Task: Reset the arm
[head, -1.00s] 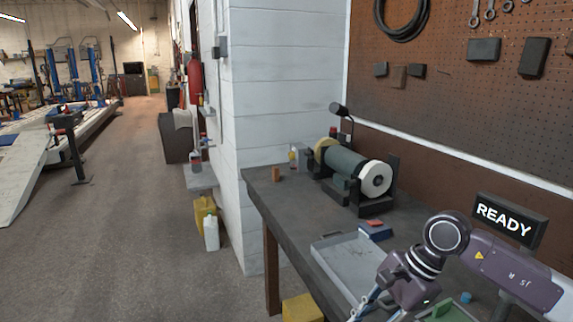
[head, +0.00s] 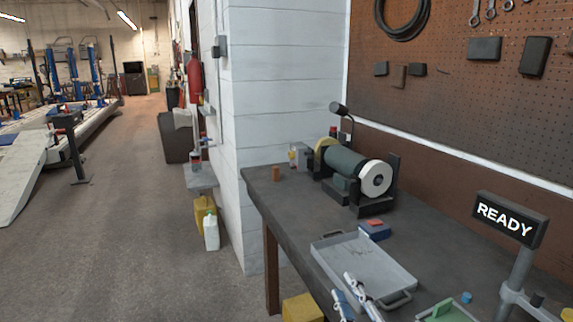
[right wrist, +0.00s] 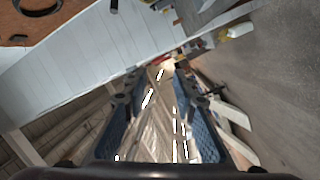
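My right gripper (head: 344,286) shows at the bottom of the head view, in front of the near edge of the grey tray. Only its pale and blue finger parts show there; the rest of the right arm is out of the frame. In the right wrist view its two blue fingers (right wrist: 163,75) stand apart with nothing between them. Beyond them I see the ceiling with light strips, so the gripper points upward. My left gripper is in neither view.
The workbench (head: 290,205) carries a bench grinder (head: 346,165), the grey tray (head: 365,262), a blue and red box (head: 374,231) and an orange-brown block (head: 276,174). A READY sign (head: 505,217) stands at the right. Open floor (head: 120,220) lies left.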

